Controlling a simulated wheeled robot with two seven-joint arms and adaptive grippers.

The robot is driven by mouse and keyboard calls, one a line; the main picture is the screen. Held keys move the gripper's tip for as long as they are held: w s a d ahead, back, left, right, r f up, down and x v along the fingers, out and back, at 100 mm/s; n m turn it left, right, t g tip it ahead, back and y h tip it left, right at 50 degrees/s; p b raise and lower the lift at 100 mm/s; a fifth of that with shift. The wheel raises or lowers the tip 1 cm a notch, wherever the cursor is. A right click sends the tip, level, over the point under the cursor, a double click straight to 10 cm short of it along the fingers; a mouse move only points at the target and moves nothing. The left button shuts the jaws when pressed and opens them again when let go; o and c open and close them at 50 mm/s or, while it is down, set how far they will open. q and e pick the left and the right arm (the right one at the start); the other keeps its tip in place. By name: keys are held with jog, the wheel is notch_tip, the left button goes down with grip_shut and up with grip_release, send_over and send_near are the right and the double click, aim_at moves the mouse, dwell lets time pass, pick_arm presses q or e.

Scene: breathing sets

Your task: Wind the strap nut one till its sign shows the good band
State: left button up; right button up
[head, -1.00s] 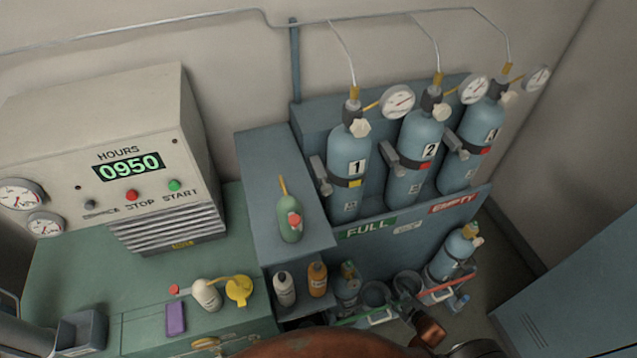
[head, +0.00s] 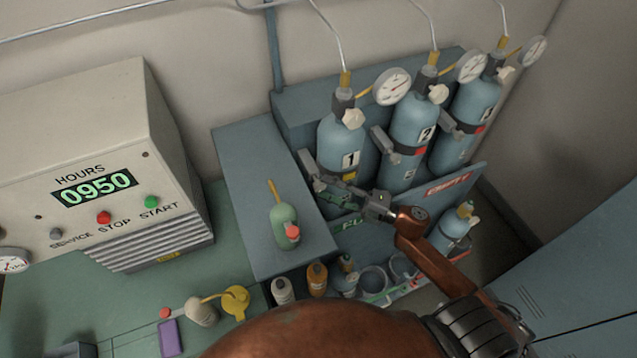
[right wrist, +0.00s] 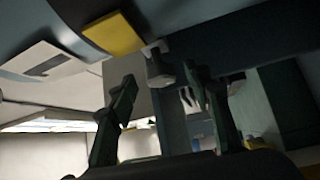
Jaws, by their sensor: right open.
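Cylinder 1 (head: 338,140) is the left one of three blue cylinders, held by a dark strap. The strap's sign (head: 350,177) shows yellow in the head view, and a yellow patch (right wrist: 113,33) shows in the right wrist view. The grey strap clamp (head: 306,163), on its left side, is partly hidden by my right gripper (head: 326,189). In the right wrist view the right gripper (right wrist: 160,78) is open, its fingers apart, with a small pale nut-like piece (right wrist: 158,57) just beyond and between the tips. I cannot tell whether they touch it. My left gripper is out of view.
Cylinder 2 (head: 413,125) and cylinder 3 (head: 470,115) stand to the right with red strap signs. The rack's front panel (head: 385,240) lies below the gripper.

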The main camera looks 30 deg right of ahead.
aim_at(325, 188)
jog(key=shift+x, duration=1.25)
jog(key=shift+w+a, duration=0.3)
jog(key=shift+w, duration=0.1)
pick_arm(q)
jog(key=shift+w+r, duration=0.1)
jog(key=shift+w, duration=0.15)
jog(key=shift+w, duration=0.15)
pick_arm(e)
jog(key=shift+c, duration=0.5)
jog(key=c, duration=1.1)
jog(key=shift+o, duration=0.2)
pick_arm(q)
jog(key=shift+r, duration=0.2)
